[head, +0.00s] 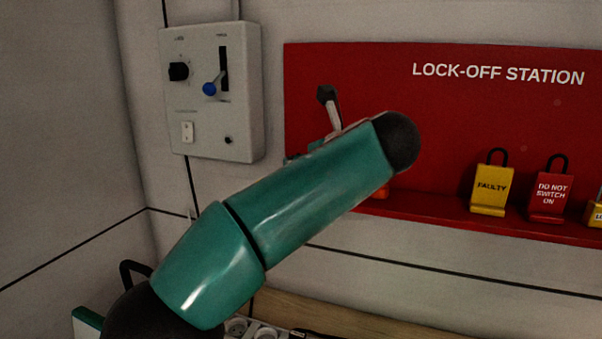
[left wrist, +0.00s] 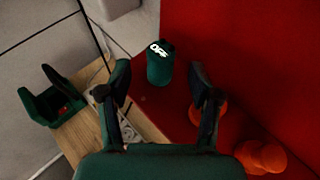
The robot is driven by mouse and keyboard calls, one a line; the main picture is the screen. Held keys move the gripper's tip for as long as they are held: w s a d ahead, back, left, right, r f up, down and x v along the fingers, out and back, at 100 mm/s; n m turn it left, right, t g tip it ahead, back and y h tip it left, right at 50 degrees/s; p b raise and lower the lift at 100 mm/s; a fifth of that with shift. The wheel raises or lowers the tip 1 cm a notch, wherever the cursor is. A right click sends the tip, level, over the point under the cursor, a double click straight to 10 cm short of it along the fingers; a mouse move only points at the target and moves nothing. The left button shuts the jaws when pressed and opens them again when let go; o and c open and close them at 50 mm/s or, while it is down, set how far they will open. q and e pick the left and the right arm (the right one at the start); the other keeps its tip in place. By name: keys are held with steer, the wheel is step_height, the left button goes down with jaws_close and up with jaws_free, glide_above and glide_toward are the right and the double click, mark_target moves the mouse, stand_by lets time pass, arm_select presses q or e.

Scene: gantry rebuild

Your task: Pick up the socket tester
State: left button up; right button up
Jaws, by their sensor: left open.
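I cannot make out for certain which object is the socket tester. In the left wrist view, a green cylinder marked "OFF" (left wrist: 160,68) stands by the red board, beyond and between the fingertips of my left gripper (left wrist: 160,82). The gripper is open, with nothing seen between its fingers. Orange rounded pieces (left wrist: 262,157) lie right of the right finger, partly hidden by it. My right gripper is not in view.
The red lock-off station (head: 490,130) holds a yellow "FAULTY" tag (head: 490,193) and a red "DO NOT SWITCH ON" tag (head: 549,196) on its ledge. A grey control box (head: 213,130) hangs to its left. White sockets (head: 262,331) are on the wooden bench (head: 330,318) below.

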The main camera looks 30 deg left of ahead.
arm_select(q)
steer(key=x, duration=0.4)
steer(key=shift+w+a+f, duration=0.2)
steer(key=shift+w, duration=0.05)
jaws_close()
